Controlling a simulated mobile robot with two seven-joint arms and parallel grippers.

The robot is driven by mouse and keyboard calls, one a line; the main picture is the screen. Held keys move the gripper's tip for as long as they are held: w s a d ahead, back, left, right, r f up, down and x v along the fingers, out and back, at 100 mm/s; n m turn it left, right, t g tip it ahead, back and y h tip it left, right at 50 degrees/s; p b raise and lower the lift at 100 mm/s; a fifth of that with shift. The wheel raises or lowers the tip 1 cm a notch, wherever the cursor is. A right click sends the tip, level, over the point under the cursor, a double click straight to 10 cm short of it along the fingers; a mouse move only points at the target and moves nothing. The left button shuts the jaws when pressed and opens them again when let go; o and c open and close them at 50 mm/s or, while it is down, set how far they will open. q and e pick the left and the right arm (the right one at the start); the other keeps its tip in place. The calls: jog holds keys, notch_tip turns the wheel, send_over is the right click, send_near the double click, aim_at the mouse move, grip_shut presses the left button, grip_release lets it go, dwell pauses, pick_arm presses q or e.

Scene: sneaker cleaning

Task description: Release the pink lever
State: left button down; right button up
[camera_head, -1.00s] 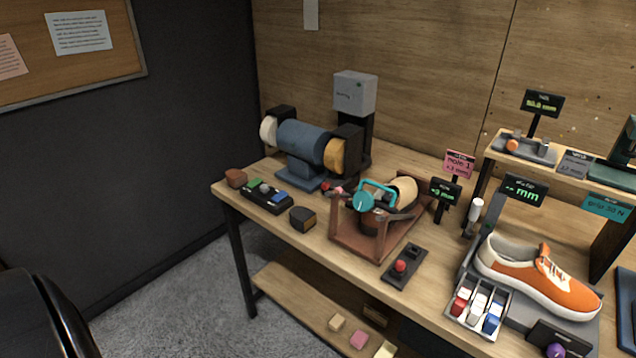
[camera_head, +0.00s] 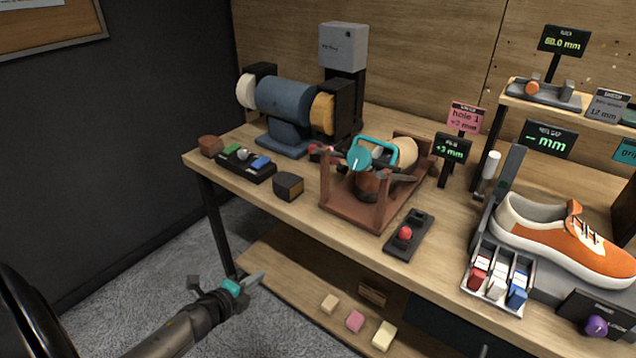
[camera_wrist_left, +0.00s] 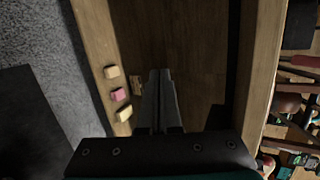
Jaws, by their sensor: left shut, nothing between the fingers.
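My left gripper (camera_head: 255,280) has come in from the lower left in the head view. It is in front of the bench, low, near the lower shelf, and touches nothing. In the left wrist view its fingers (camera_wrist_left: 160,78) are together and empty. A brown wooden jig (camera_head: 345,217) stands on the bench with a teal handle and disc (camera_head: 360,158) and a rounded tan part (camera_head: 402,153). A small pinkish-red knob (camera_head: 314,149) shows at its back left, apart from my gripper; I cannot tell if it is the pink lever. My right gripper is out of view.
A blue grinder (camera_head: 285,97) stands at the back left. A red-button box (camera_head: 405,234), a tray of coloured blocks (camera_head: 470,279) and an orange sneaker (camera_head: 560,236) are to the right. The lower shelf (camera_head: 285,278) holds loose blocks, including a pink one (camera_head: 355,321).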

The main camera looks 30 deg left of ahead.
aim_at(336, 159)
pick_arm(q)
jog(key=w+r+m+t+h+b, duration=0.1)
jog(key=w+r+m+b, duration=0.2)
jog(key=r+m, duration=0.4)
jog(key=w+r+m+t+h+b, duration=0.1)
jog(key=w+r+m+h+b, duration=0.1)
jog(key=r+m, duration=0.5)
jog(key=w+d+r+m+t+h+b, duration=0.1)
jog(key=w+r+m+h+b, duration=0.1)
jog(key=w+r+m+b, duration=0.2)
notch_tip(336, 159, up, 4)
jog(key=m, duration=0.3)
jog(key=shift+w+f+m+b, duration=0.2)
jog(key=shift+w+m+b, duration=0.1)
jog(key=shift+m, duration=0.1)
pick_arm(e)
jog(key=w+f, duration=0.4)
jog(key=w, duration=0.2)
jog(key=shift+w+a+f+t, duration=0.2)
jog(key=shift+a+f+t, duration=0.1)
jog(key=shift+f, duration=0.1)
